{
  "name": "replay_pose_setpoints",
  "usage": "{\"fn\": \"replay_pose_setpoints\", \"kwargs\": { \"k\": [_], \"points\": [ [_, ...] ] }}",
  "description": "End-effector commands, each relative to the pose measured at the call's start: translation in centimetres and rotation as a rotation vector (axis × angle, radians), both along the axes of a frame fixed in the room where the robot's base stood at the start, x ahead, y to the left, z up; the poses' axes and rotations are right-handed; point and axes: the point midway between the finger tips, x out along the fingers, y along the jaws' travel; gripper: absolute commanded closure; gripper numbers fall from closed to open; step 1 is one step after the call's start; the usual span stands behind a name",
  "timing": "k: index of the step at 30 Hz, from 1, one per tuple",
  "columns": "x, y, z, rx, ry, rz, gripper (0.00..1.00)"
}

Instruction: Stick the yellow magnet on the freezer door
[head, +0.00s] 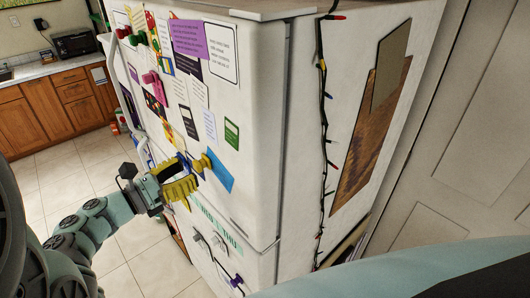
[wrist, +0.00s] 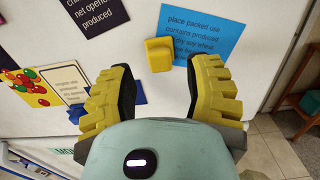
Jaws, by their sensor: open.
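The yellow magnet (head: 203,162) sits against the white freezer door (head: 258,120), at the left edge of a blue sheet. In the wrist view the yellow magnet (wrist: 158,53) overlaps that blue sheet (wrist: 205,38) and lies just beyond the fingertips, between their lines. My gripper (head: 186,178) has yellow ribbed fingers and is close to the door. In the wrist view my gripper (wrist: 165,72) is open, with a finger on each side and nothing between them. I see no finger touching the magnet.
Papers and several magnets cover the door's upper part, including a purple sheet (head: 188,38) and a pink magnet (head: 152,77). A blue magnet (wrist: 78,113) is left of my gripper. A string of lights (head: 323,120) hangs on the fridge side. Tiled floor (head: 125,200) is open at left.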

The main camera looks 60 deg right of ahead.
Motion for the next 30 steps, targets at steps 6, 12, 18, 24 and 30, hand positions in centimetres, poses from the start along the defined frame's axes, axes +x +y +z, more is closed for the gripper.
{"fn": "replay_pose_setpoints", "kwargs": {
  "k": [6, 12, 18, 24, 30],
  "points": [
    [-0.7, -2.3, -0.3, 0.001, -0.003, -0.008, 0.50],
    [-0.8, -3.1, -0.1, 0.001, 0.001, -0.003, 0.50],
    [-0.9, -3.2, 0.0, 0.001, 0.002, -0.003, 0.50],
    [-0.9, -3.2, 0.0, 0.001, 0.001, -0.003, 0.50],
    [-0.8, -3.2, 0.0, 0.001, 0.001, -0.002, 0.60]
  ]
}}
